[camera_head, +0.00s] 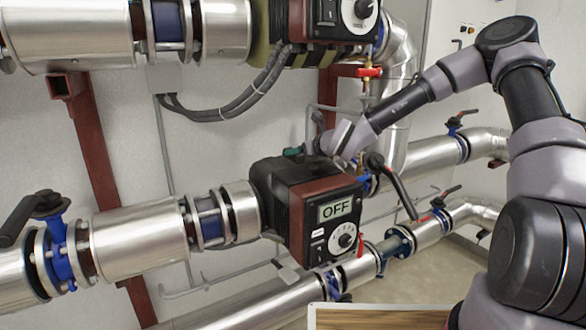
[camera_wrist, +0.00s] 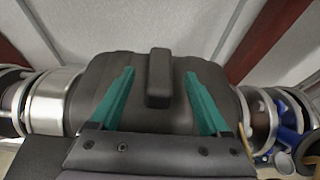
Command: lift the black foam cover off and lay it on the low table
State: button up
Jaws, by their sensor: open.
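The black foam cover (camera_wrist: 95,85) sits over the body of the lower pump, with an upright block-like grip (camera_wrist: 159,80) in its middle. In the head view the cover (camera_head: 268,182) shows as the dark part behind the pump's red-brown front. My gripper (camera_wrist: 160,73) is open, its two teal fingers on either side of the grip with gaps between. In the head view my gripper (camera_head: 293,151) is at the cover's top, mostly hidden by the wrist. Whether the fingers touch the cover is unclear. A wood-topped surface with a pale rim (camera_head: 380,318), probably the low table, shows at the bottom edge.
The pump front (camera_head: 340,220) has a display reading OFF. Silver pipes (camera_head: 140,240) run to both sides, with a black valve lever (camera_head: 398,190) to its right. A second pump (camera_head: 335,20) sits above. Grey cables (camera_head: 235,105) hang between them.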

jog(key=x, duration=0.5)
jog(key=shift+w+a+f, duration=0.1)
jog(key=shift+w+a, duration=0.05)
jog(key=shift+w, duration=0.2)
jog(key=shift+c, duration=0.3)
grip_shut()
dwell(0.9)
